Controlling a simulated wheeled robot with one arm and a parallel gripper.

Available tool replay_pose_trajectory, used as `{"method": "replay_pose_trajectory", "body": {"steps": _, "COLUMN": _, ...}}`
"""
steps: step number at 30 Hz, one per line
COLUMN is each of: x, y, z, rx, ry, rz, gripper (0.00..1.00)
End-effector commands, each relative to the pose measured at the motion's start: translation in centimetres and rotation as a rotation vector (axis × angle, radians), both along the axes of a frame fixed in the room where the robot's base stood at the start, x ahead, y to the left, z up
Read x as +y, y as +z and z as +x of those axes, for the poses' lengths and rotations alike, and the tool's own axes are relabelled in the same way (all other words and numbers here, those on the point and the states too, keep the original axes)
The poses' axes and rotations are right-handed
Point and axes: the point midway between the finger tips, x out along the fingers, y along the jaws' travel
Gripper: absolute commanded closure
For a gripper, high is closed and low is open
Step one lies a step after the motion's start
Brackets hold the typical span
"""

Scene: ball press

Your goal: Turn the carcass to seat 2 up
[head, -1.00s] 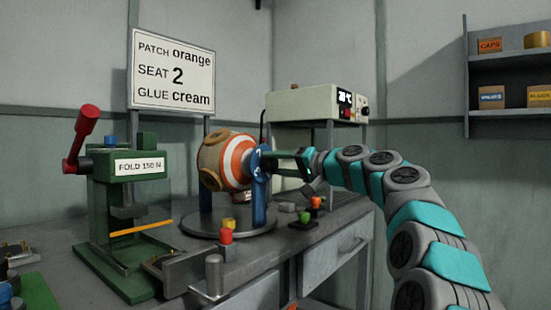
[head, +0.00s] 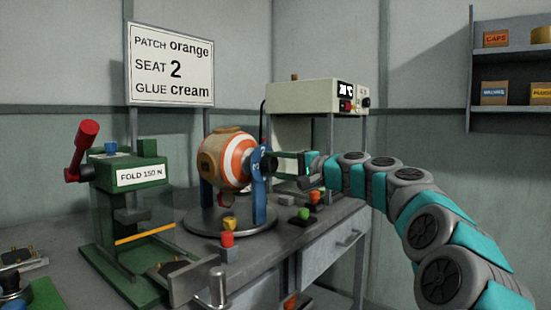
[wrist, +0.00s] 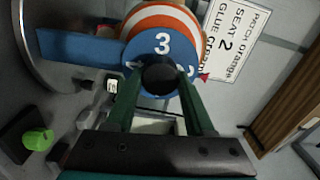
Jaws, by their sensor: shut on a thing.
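The carcass (head: 238,158) is a ball with orange and white stripes and tan panels, held in a stand with blue posts (head: 259,207). A blue numbered dial (wrist: 161,45) sits at its right side. My gripper (head: 274,163) is shut on the dark knob (wrist: 160,77) at the dial's centre; its green fingers (wrist: 160,100) lie either side of the knob in the wrist view. The wrist view is rolled. There the dial's 3 is at the picture's top and a partly hidden 2 at the right. In the head view a small 2 seems near the dial's top.
A sign (head: 171,64) reads patch orange, seat 2, glue cream. A green press (head: 125,170) stands left of the round base (head: 232,220). Small coloured buttons (head: 227,240) stand in front and to the right. A cream machine (head: 315,100) stands behind.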

Motion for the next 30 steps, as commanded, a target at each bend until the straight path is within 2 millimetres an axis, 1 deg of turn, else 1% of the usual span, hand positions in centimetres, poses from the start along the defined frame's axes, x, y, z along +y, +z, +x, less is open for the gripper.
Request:
{"method": "replay_pose_trajectory", "body": {"steps": 1, "x": 0.01, "y": 0.31, "z": -0.04, "rx": 0.014, "ry": 0.001, "rz": 0.01, "gripper": 1.0}}
{"method": "replay_pose_trajectory", "body": {"steps": 12, "x": -0.16, "y": 0.14, "z": 0.04, "rx": 0.075, "ry": -0.003, "rz": 0.061, "gripper": 1.0}}
{"method": "replay_pose_trajectory", "body": {"steps": 29, "x": -0.17, "y": 0.0, "z": 0.07, "rx": 0.085, "ry": -0.004, "rz": 0.069, "gripper": 1.0}}
{"method": "replay_pose_trajectory", "body": {"steps": 30, "x": -0.18, "y": -0.01, "z": 0.08, "rx": 0.086, "ry": -0.004, "rz": 0.069, "gripper": 0.42}}
